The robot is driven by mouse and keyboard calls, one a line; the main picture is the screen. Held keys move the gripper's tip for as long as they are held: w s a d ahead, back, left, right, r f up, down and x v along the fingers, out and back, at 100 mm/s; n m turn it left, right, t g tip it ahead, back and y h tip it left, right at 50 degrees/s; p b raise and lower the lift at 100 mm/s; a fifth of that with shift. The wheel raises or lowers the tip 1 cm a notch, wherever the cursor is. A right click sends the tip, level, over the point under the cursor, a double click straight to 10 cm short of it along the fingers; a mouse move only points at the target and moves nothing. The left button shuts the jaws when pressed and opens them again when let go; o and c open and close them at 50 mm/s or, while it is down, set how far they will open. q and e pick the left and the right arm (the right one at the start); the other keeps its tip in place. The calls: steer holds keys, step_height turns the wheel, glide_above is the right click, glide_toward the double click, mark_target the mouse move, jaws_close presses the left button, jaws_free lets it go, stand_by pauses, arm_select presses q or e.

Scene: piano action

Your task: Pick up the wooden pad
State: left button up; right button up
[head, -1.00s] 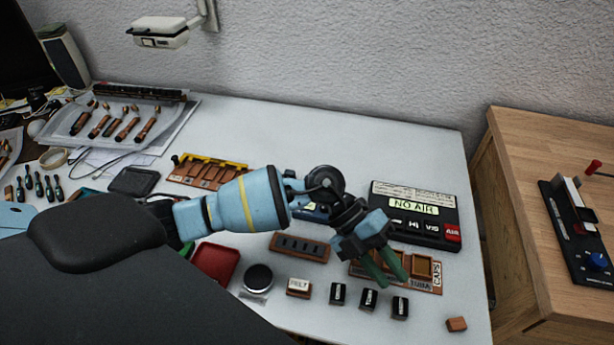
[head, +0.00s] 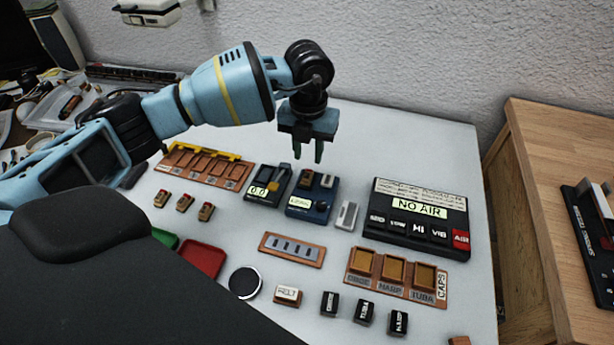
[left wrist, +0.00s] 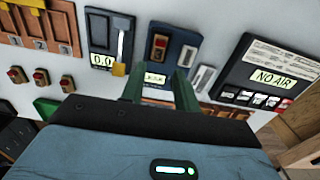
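My left gripper (head: 308,152) is in the air at the back of the white table, fingers pointing down. In the left wrist view its green fingers (left wrist: 159,92) are apart with nothing between them. They appear over the blue device (head: 312,201), which has a small display. A small brown wood-coloured piece (head: 306,178) lies on that device, beside a pale grey piece (head: 327,181); the brown piece also shows in the left wrist view (left wrist: 159,46). Another small brown block (head: 459,341) is cut off at the bottom edge. I cannot tell which is the wooden pad. My right gripper is not in view.
A black device (head: 268,184) stands left of the blue one. A metal block (head: 347,216) and the NO AIR panel (head: 420,245) are to the right. A wooden three-well tray (head: 352,276), a slotted brown strip (head: 268,248) and small labelled blocks lie nearer. A wooden cabinet (head: 545,150) stands right.

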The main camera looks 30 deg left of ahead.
mark_target(307, 175)
arm_select(q)
steer(key=shift+a+f, duration=0.15)
steer(key=shift+f, duration=3.15)
jaws_close()
steer(key=shift+r, duration=0.1)
steer(key=shift+r, duration=0.45)
steer(key=r, duration=0.2)
steer(key=shift+s+r, duration=0.3)
steer(key=s+d, duration=0.2)
steer(key=s, duration=0.5)
steer(key=s+d+r, duration=0.1)
steer(key=s+d, duration=0.2)
steer(key=s, duration=0.4)
steer(key=shift+s+r, duration=0.2)
steer(key=shift+s, duration=0.05)
